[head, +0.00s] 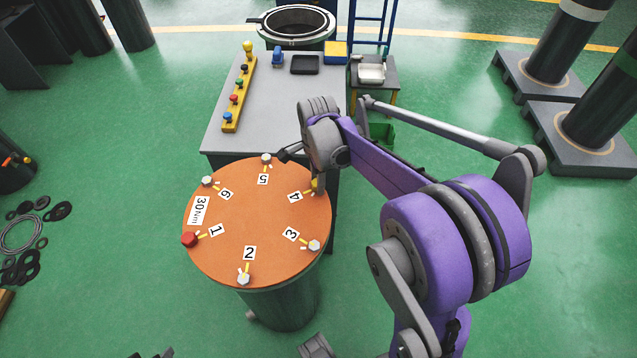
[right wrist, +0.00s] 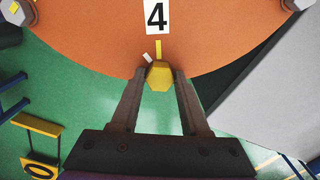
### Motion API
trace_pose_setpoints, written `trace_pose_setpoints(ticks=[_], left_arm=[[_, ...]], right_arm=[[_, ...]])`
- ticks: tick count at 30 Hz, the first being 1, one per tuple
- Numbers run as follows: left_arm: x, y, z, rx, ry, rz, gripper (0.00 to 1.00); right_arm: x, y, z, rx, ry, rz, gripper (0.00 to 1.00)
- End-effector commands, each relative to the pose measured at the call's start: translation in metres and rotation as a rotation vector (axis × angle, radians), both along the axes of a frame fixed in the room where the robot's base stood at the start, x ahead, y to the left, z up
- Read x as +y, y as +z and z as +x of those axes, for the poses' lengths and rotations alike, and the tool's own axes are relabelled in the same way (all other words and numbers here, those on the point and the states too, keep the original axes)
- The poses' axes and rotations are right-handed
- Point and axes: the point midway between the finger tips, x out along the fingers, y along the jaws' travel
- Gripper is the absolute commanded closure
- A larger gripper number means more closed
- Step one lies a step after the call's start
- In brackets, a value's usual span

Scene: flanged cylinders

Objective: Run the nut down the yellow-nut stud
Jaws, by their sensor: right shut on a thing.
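The yellow nut (right wrist: 159,76) sits on its stud beside label 4 at the rim of the round orange cover (right wrist: 95,45). In the right wrist view the two fingers of my right gripper (right wrist: 159,82) stand on either side of the nut, shut on it. The stud itself is hidden under the nut. In the head view the yellow nut (head: 316,184) shows only in part, at the right edge of the orange cover (head: 255,222), beneath my right wrist. Small dark tips at the bottom edge may be my left gripper (head: 152,354); its state is unclear.
A red nut (head: 189,239) is at label 1; pale nuts sit at other labels. A grey table (head: 225,135) behind holds a yellow strip with coloured knobs (head: 239,95) and a black tray (head: 305,65).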

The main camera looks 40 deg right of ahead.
Motion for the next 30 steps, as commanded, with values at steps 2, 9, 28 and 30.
trace_pose_setpoints(ticks=[2,9,28,30], left_arm=[[0.000,0.000,0.000,0.000,0.000,0.000,0.50],[0.000,0.000,0.000,0.000,0.000,0.000,0.50],[0.000,0.025,0.004,-0.009,0.000,0.000,0.50],[0.000,0.030,0.005,-0.011,0.000,0.000,0.50]], right_arm=[[0.000,0.000,0.001,-0.002,-0.045,0.000,0.48],[0.000,0.000,0.000,-0.001,-0.040,0.000,0.31],[0.000,0.034,0.001,-0.002,-0.039,-0.001,0.31],[0.000,0.039,0.001,-0.002,-0.039,-0.001,0.31]])
